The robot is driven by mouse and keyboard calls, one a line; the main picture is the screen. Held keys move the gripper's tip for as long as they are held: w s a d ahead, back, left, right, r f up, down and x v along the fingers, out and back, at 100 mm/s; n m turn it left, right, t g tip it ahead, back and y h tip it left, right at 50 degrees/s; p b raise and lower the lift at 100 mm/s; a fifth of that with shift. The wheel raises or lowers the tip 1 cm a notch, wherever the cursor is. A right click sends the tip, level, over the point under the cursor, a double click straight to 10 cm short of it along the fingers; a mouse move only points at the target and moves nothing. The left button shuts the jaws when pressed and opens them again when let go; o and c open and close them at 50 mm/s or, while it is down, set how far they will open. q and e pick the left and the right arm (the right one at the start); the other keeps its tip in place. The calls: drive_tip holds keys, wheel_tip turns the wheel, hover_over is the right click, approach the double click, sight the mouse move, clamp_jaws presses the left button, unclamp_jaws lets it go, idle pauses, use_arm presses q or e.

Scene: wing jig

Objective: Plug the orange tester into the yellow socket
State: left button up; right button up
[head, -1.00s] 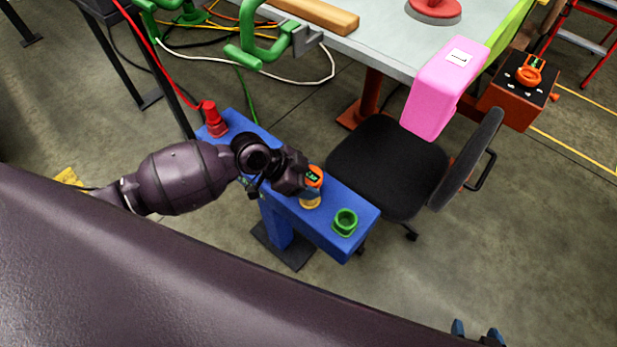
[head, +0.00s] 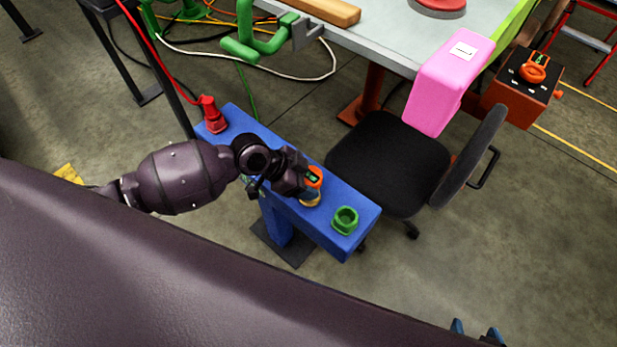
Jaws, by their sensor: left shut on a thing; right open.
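The orange tester (head: 316,173), with a small dark screen, is in my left gripper (head: 308,189), which is shut on it. It is upright or nearly so over the blue stand (head: 365,213). The yellow socket (head: 311,202) shows just below the tester and gripper and is mostly hidden by them. I cannot tell whether the tester is seated in the socket or just above it. My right gripper (head: 476,334) shows only its fingertips, apart and empty, at the bottom edge, far from the stand.
A green socket (head: 345,220) is at the stand's near right end, a red plug with a cable (head: 211,114) at its far left end. A black chair (head: 385,165) stands close behind. A pink box (head: 449,80) and an orange box with a dark panel (head: 512,92) are at the table's edge.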

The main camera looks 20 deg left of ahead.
use_arm(q)
drive_tip(key=shift+f, duration=0.15)
use_arm(e)
drive_tip(key=shift+s+f, duration=0.4)
drive_tip(key=shift+s, duration=0.05)
use_arm(q)
drive_tip(key=o, duration=1.1)
drive_tip(key=shift+c, duration=0.2)
drive_tip(key=p+v, duration=0.1)
drive_tip(key=v, duration=1)
use_arm(e)
drive_tip(key=shift+w+a+r, duration=0.1)
drive_tip(key=shift+w+r, duration=0.4)
drive_tip(key=shift+r, duration=0.25)
drive_tip(key=shift+w+a+r, duration=0.1)
drive_tip(key=shift+w+r, duration=0.35)
drive_tip(key=shift+r, duration=0.3)
use_arm(q)
drive_tip(key=shift+w+f, duration=0.1)
